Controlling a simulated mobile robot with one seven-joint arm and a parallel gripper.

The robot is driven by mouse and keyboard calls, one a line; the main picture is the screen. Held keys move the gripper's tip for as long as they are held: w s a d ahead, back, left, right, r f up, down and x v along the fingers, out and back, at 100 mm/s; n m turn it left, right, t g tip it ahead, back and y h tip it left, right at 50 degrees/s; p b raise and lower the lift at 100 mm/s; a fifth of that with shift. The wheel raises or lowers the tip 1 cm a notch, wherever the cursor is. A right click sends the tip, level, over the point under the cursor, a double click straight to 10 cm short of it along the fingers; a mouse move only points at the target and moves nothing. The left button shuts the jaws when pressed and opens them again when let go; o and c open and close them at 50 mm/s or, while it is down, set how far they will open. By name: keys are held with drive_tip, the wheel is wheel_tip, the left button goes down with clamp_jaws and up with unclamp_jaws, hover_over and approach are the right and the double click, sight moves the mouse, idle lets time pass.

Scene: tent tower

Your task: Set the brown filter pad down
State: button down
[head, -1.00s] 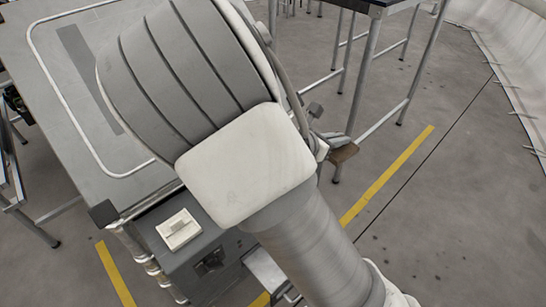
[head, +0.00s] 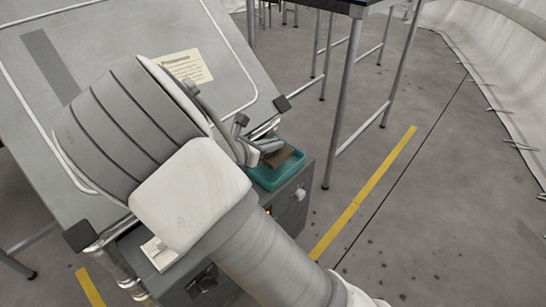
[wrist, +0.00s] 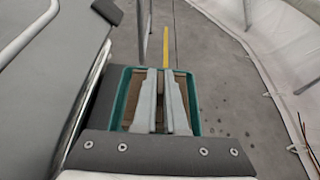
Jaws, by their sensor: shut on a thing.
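The brown filter pad (head: 281,157) is between the tips of my gripper (head: 268,148), inside the outline of a teal tray (head: 274,181). In the wrist view the two pale fingers of my gripper (wrist: 163,74) are shut on the pad, and its brown surface (wrist: 126,108) shows on both sides of them. The teal rim (wrist: 120,98) surrounds the pad there. The fingers hide the pad's middle. I cannot tell whether the pad touches the tray's floor.
The tray sits on a grey box (head: 292,203) with a white switch (head: 158,252). A tilted grey panel (head: 110,35) with a paper label (head: 187,66) stands behind my arm. A dark-topped table with metal legs (head: 347,100) is behind to the right. Open floor lies at the right.

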sight(273, 155)
drive_tip(key=shift+f+b, duration=0.8)
drive_tip(key=shift+f, duration=1.1)
drive_tip(key=shift+f, duration=0.1)
drive_tip(key=shift+f, duration=0.1)
drive_tip(key=c, duration=1)
unclamp_jaws()
